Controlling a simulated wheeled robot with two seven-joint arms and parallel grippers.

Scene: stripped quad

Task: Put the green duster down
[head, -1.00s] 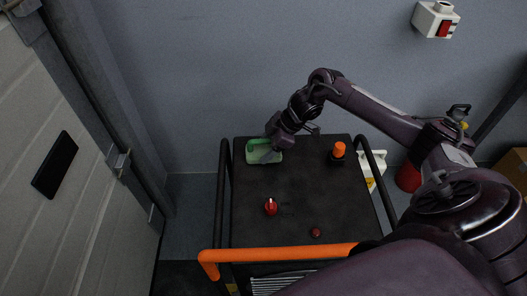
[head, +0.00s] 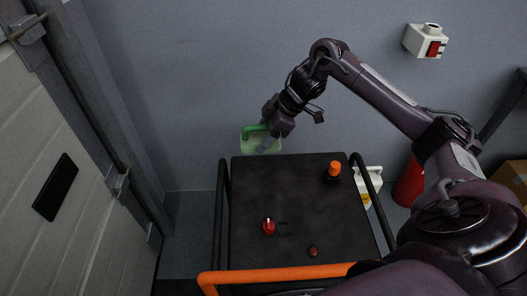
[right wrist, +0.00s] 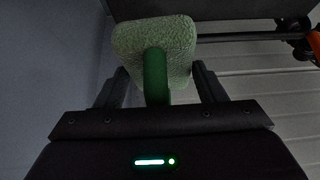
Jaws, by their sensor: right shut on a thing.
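The green duster (head: 247,133) has a pale green fuzzy pad and a darker green handle. In the head view it shows at the back left corner of the black cart top (head: 290,190), seen just past the back edge. It looks held up in the air; its exact height is unclear. My right gripper (head: 272,128) is shut on it. In the right wrist view the handle (right wrist: 155,78) lies between the two fingers and the fuzzy pad (right wrist: 180,35) is beyond them. My left gripper is not in view.
On the cart top stand a black thing with an orange cap (head: 335,167), a red object (head: 268,228) and a small dark red one (head: 313,252). The back left and middle of the top are clear. An orange handle bar (head: 290,274) runs along the front; the wall (head: 200,80) is behind.

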